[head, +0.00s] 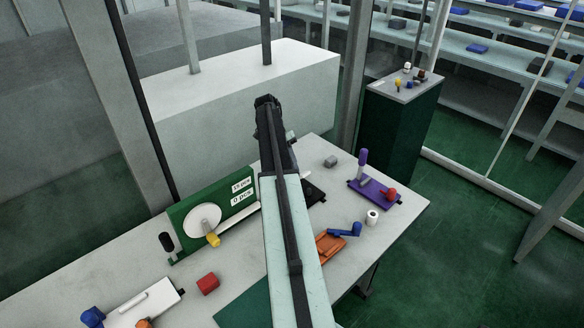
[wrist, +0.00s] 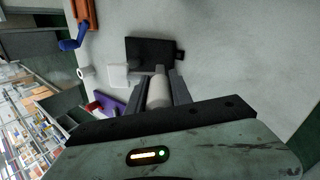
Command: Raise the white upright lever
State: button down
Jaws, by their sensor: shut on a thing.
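In the wrist view my gripper (wrist: 159,76) is shut on the white lever (wrist: 157,94), a pale round bar between the two dark fingers. The black base plate (wrist: 150,51) lies just beyond the fingertips. In the head view part of this black plate (head: 314,193) shows to the right of my arm. There my arm hides the lever and the fingers. The lever's tilt and its joint to the plate cannot be made out.
Right of my arm are a grey block (head: 331,161), a purple plate (head: 377,192) with levers, a white cylinder (head: 372,217) and an orange plate (head: 330,245) with a blue lever. A green panel (head: 190,205) and red cube (head: 208,283) are left.

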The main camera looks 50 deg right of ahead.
jog(key=c, duration=1.1)
grip_release()
jog(key=shift+c, duration=0.2)
jog(key=p+v, duration=0.7)
jog(key=v, duration=0.1)
jog(key=shift+r, duration=0.1)
